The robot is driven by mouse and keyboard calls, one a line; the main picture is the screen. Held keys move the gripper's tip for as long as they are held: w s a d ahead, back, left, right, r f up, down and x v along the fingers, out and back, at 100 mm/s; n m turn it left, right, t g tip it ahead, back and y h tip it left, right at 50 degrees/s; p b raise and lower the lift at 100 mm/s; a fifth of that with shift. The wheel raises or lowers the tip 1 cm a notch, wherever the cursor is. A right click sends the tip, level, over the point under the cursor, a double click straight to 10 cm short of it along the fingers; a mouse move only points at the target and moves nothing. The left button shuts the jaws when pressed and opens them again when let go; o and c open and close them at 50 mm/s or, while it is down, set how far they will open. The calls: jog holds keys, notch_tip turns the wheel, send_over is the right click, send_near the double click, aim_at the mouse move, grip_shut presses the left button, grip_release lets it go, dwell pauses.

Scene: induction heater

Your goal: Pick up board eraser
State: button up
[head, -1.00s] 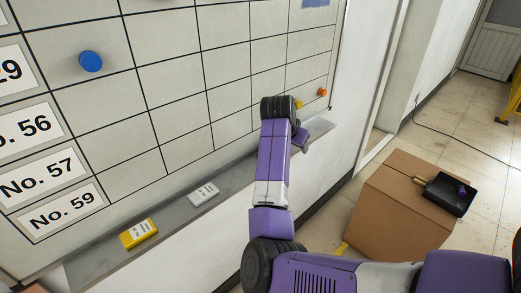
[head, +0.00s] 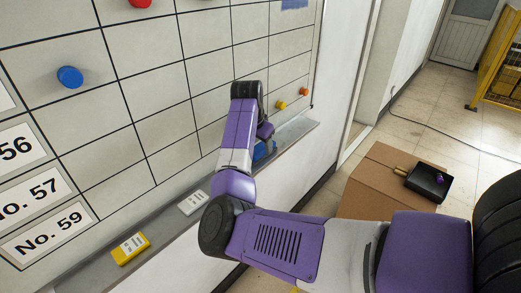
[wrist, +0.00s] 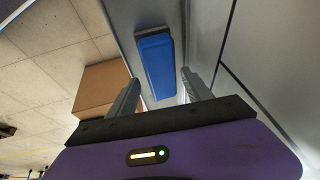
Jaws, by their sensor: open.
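The board eraser is a blue block with a dark grey edge, lying on the whiteboard's tray. In the wrist view the eraser (wrist: 156,66) is ahead of my gripper (wrist: 160,82), lined up roughly between the two fingers. My gripper is open, and nothing is held in it. Whether the fingertips reach beside the eraser is hard to tell. In the head view only part of the blue eraser (head: 262,150) shows beside my arm, which hides the rest. My gripper's fingers are hidden there behind the arm.
The tray (head: 165,221) runs under the whiteboard (head: 190,107). A yellow box (head: 130,248) and a white box (head: 193,202) lie on it to the left. A cardboard box (head: 372,188) with a black dustpan (head: 428,182) stands on the floor at right.

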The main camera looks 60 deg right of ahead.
aim_at(263, 148)
jog(key=shift+x, duration=1.4)
jog(key=c, duration=1.2)
jog(key=shift+o, duration=0.2)
jog(key=shift+s+r, duration=0.1)
jog(key=shift+r, duration=0.05)
jog(key=shift+s+r, duration=0.1)
jog(key=shift+r, duration=0.1)
jog(key=r+b, duration=0.1)
jog(key=r, duration=0.2)
jog(key=r+b, duration=0.1)
jog(key=r, duration=0.2)
jog(key=shift+s+r, duration=0.2)
jog(key=shift+s, duration=0.05)
jog(key=s+a+b, duration=0.1)
jog(key=s+a, duration=0.1)
jog(key=s, duration=0.7)
jog(key=s+a+b, duration=0.1)
jog(key=s+a, duration=0.1)
jog(key=s, duration=0.7)
jog(key=shift+s+a, duration=0.3)
jog(key=shift+a, duration=0.05)
